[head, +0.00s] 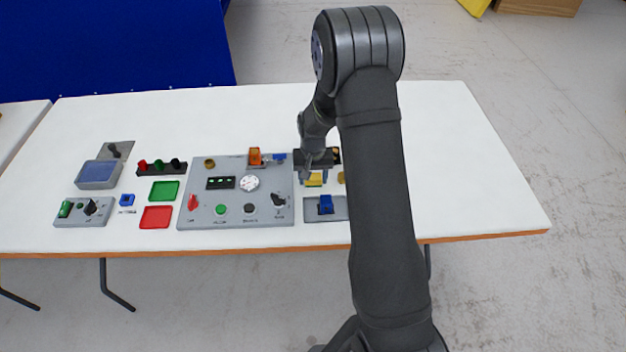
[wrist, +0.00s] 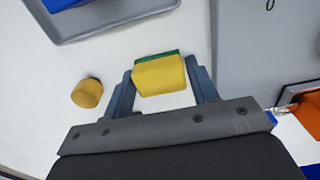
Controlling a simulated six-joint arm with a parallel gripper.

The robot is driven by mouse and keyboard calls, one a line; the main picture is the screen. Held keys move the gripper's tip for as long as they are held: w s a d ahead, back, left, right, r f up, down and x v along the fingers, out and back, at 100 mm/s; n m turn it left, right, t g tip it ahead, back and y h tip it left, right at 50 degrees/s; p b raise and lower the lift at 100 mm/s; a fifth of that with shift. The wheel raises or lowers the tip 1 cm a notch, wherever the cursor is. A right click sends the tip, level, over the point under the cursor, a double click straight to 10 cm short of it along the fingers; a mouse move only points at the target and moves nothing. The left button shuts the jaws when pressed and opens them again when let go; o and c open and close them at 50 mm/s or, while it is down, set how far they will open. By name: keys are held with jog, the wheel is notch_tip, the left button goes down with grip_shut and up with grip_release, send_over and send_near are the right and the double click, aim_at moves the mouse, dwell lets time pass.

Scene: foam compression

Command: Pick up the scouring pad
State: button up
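The scouring pad (wrist: 160,75) is a small yellow block with a green layer along its far edge in the wrist view. My gripper (wrist: 158,68) has one finger on each side of it. A narrow gap shows by the right finger, and the pad's left edge is very close to the left finger; contact there is unclear. The gripper looks open around the pad. In the head view, the yellow pad (head: 314,181) shows low between the fingers of my gripper (head: 313,176), partly hidden. Whether it rests on the table is hard to tell.
A small yellow-brown cylinder (wrist: 87,93) stands left of the fingers. A grey tray (wrist: 130,14) with a blue block lies beyond. The large grey control panel (head: 232,222) is to the left in the head view. White table (head: 470,190) is clear at right.

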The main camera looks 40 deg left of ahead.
aim_at(316, 177)
jog(key=c, duration=0.5)
jog(key=shift+c, duration=0.3)
jog(key=shift+r, duration=0.5)
jog(key=r, duration=0.3)
jog(key=shift+w+d+r, duration=0.2)
jog(key=shift+d+r, duration=0.2)
jog(key=w+d+r, duration=0.4)
jog(key=d+r, duration=0.2)
jog(key=d, duration=0.4)
jog(key=shift+r, duration=0.1)
